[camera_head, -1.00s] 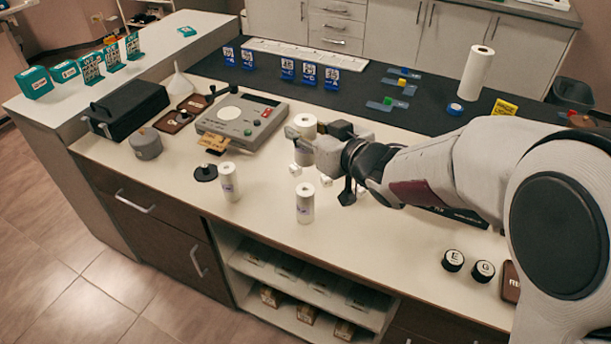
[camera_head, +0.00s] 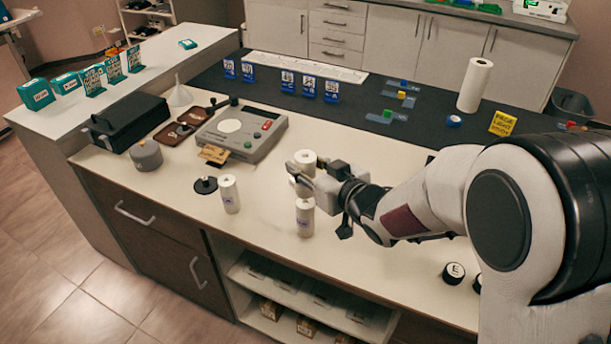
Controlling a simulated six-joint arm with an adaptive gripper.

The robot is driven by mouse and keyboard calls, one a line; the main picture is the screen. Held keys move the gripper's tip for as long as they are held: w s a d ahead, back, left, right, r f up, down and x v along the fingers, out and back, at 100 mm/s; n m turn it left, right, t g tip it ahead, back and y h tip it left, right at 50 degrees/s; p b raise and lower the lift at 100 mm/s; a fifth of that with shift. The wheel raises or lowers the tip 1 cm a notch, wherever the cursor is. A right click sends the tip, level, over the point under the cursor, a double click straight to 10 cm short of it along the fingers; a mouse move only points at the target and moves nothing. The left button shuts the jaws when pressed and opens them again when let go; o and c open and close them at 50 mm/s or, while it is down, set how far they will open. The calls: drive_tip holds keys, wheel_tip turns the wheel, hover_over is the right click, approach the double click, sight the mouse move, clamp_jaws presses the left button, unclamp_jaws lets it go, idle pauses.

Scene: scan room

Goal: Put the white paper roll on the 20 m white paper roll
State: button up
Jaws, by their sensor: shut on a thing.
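My gripper (camera_head: 304,177) is shut on a white paper roll (camera_head: 305,157), whose top shows above the fingers. The fingers hide most of its lower part. Another white paper roll (camera_head: 305,218) with a small purple label stands upright on the counter below my gripper. The held roll is over it or close behind it in the picture; the fingers cover the gap, so I cannot tell whether they touch. A third white roll (camera_head: 229,194) with a similar label stands upright to the left. The labels are too small to read, so I cannot tell which is 20 m.
A black disc (camera_head: 204,185) and a grey cylinder (camera_head: 146,155) lie left of the rolls. A grey device (camera_head: 240,132) with a card stands behind. Black round pieces (camera_head: 454,272) are at the front right. A tall white roll (camera_head: 475,84) stands on the dark mat.

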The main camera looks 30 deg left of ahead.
sight(309, 196)
drive_tip(key=shift+f, duration=1.6)
drive_tip(key=shift+f, duration=0.15)
drive_tip(key=o, duration=1.2)
drive_tip(key=shift+v, duration=6.05)
drive_tip(key=shift+w+d, duration=0.1)
drive_tip(key=shift+w, duration=0.05)
